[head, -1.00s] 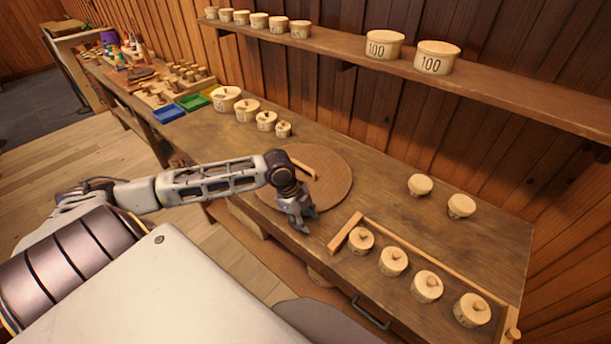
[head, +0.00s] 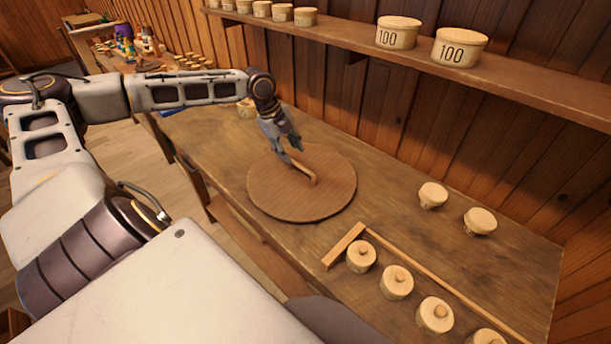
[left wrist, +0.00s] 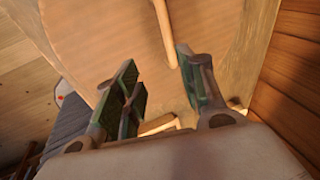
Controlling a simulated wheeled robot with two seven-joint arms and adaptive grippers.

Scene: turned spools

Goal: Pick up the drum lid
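The drum lid (head: 275,200) is a flat round wooden disc lying on the workbench, with a pale bar handle (head: 308,173) across its top. My left gripper (head: 291,153) points down over the far part of the lid, at the handle's far end, and hides that end. In the left wrist view, the fingers (left wrist: 160,72) are apart with nothing between them. There the handle (left wrist: 165,35) runs just ahead of the fingertips, nearer the right finger, and the lid (left wrist: 105,35) fills the background. My right gripper is not in view.
Several small lidded tubs, one of them here (head: 361,257), stand along a wooden strip (head: 440,280) at the front right. Two more tubs (head: 432,195) stand farther back. A wall shelf (head: 520,85) holds tubs marked 100.

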